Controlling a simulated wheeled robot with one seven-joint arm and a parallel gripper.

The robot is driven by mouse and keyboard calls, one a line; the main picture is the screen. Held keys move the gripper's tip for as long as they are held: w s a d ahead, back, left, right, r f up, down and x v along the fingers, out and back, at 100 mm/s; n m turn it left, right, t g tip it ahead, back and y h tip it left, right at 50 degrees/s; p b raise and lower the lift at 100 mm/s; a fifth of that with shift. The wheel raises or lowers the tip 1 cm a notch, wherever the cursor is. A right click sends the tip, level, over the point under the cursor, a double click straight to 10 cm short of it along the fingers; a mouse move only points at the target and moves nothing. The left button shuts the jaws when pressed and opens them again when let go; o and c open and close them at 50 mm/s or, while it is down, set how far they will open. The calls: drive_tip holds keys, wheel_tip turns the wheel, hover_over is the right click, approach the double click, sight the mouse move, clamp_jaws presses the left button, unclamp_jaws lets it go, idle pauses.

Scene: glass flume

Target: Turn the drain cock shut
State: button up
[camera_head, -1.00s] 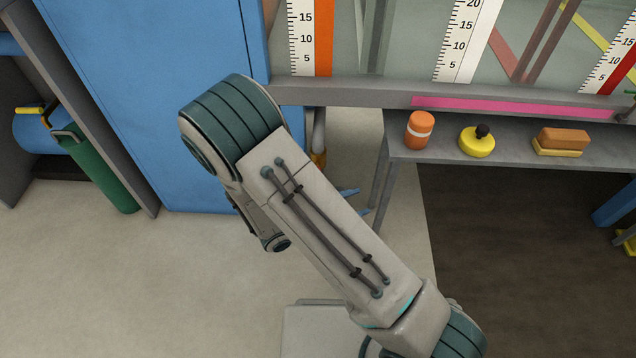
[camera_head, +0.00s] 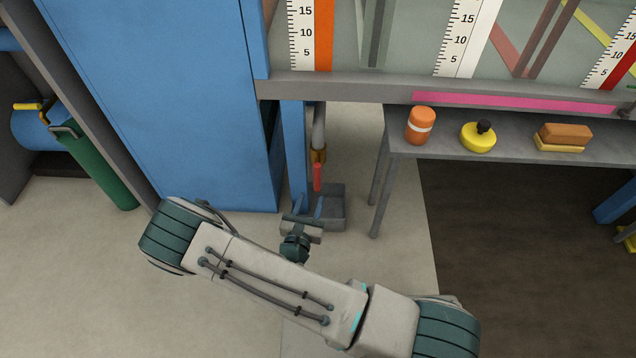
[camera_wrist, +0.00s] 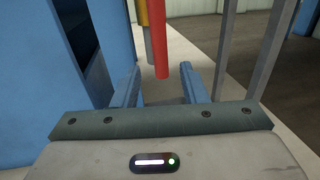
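The drain cock (camera_head: 318,155) is a brass fitting on a grey vertical pipe under the flume. Its red lever (camera_head: 317,177) hangs down in line with the pipe. The lever (camera_wrist: 160,45) also shows in the wrist view, with part of the brass body (camera_wrist: 143,14) behind it. My gripper (camera_head: 309,207) is open and empty, just below and in front of the lever in the head view. In the wrist view the two blue fingers of my gripper (camera_wrist: 161,70) stand apart on either side of the lever's lower end. I cannot tell whether the lever is between them in depth.
A blue cabinet (camera_head: 205,110) and blue post stand left of the pipe. A grey bin (camera_head: 337,210) sits on the floor below. A grey bench (camera_head: 500,150) at right holds an orange jar (camera_head: 421,125), a yellow round thing (camera_head: 478,137) and a brown block (camera_head: 566,134).

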sight(316, 183)
drive_tip(key=b+x, duration=0.2)
drive_tip(key=x, duration=0.6)
drive_tip(key=shift+w, duration=0.15)
clamp_jaws()
drive_tip(key=shift+d, duration=0.2)
drive_tip(key=shift+a+r, duration=0.1)
drive_tip(key=shift+a, duration=0.05)
